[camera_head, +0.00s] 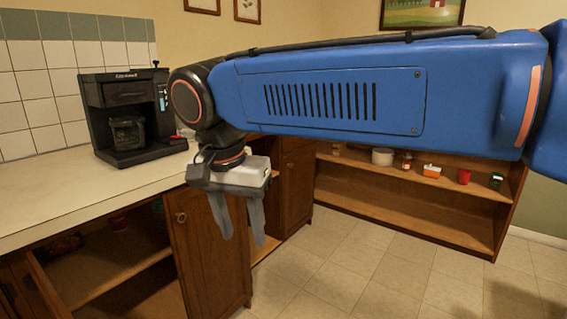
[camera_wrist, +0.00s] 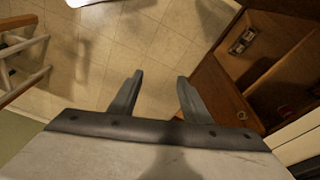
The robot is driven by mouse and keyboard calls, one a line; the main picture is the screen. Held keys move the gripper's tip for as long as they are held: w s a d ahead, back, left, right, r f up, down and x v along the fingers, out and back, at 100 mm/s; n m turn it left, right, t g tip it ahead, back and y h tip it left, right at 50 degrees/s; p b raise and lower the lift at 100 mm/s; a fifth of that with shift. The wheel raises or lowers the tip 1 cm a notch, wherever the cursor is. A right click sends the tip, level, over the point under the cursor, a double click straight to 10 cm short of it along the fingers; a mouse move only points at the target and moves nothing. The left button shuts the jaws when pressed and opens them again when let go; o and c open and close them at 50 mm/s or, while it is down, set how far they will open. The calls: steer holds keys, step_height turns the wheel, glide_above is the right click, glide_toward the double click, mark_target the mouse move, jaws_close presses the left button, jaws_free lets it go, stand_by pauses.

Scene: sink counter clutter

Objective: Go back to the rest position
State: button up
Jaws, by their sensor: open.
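My gripper (camera_head: 238,218) hangs from the end of my blue arm, fingers pointing down, beside the counter's edge in the head view. Its two grey fingers are apart with nothing between them. In the wrist view my gripper (camera_wrist: 155,92) shows both fingers spread over the bare tiled floor (camera_wrist: 110,70). The fingers touch nothing that I can see.
A black coffee machine (camera_head: 125,115) stands on the pale counter (camera_head: 60,192). An open wooden cabinet door (camera_head: 208,250) is just below and left of my gripper. A low shelf (camera_head: 400,205) with small items lines the back wall. A wooden chair-like frame (camera_wrist: 25,50) shows in the wrist view.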

steer(key=w+d+f+n+y, duration=0.1)
steer(key=d+f, duration=0.2)
steer(key=d, duration=0.7)
steer(key=d+f+n, duration=0.1)
steer(key=d+f, duration=0.2)
steer(key=d, duration=0.8)
steer(key=s+d+f+t, duration=0.1)
steer(key=s+d+f, duration=0.3)
steer(key=d+f, duration=0.2)
steer(key=s+d+f+n+t, duration=0.1)
steer(key=s+d+f, duration=0.4)
steer(key=d, duration=0.5)
steer(key=shift+s+f+n+t, duration=0.2)
steer(key=shift+f+n+t, duration=0.15)
steer(key=shift+f, duration=0.25)
